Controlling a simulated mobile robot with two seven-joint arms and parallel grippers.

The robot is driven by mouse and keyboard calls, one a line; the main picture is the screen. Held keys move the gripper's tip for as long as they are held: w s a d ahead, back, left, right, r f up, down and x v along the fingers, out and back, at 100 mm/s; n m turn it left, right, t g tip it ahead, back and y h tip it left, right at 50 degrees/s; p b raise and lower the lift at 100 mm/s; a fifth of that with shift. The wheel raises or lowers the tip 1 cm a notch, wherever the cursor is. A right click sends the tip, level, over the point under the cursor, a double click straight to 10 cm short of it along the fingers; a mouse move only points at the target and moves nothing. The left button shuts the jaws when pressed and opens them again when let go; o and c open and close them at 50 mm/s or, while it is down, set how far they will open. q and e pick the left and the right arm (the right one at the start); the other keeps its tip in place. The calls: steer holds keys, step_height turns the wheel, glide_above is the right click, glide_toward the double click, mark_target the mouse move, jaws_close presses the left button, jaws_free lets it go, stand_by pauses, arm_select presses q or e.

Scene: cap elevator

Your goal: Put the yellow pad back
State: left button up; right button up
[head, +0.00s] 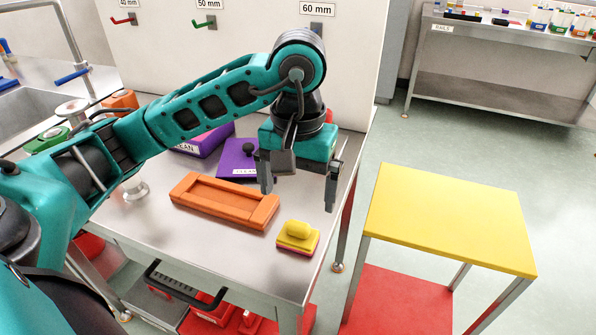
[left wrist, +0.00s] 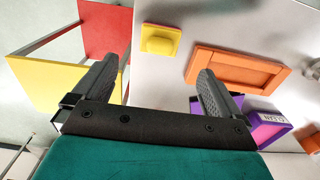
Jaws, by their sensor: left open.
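The yellow pad (head: 298,235) is a small block with a rounded yellow grip on top and a reddish layer underneath. It sits on the steel table (head: 215,254) near its front right corner, right of an orange tray (head: 225,203). My left gripper (head: 299,190) is open and empty, pointing down above the table behind the pad. Its two fingers (left wrist: 165,85) stand wide apart in the left wrist view. My right gripper is not seen.
A purple lidded box (head: 236,160) and a purple CLEAN box (head: 203,142) stand behind the tray. A yellow-topped stand (head: 450,220) with a red lower shelf is on the right, across a gap. A white panel with size labels rises behind the table.

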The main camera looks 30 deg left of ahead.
arm_select(q)
step_height(320, 180, up, 2)
steer(key=shift+r, duration=0.1)
stand_by(0.7)
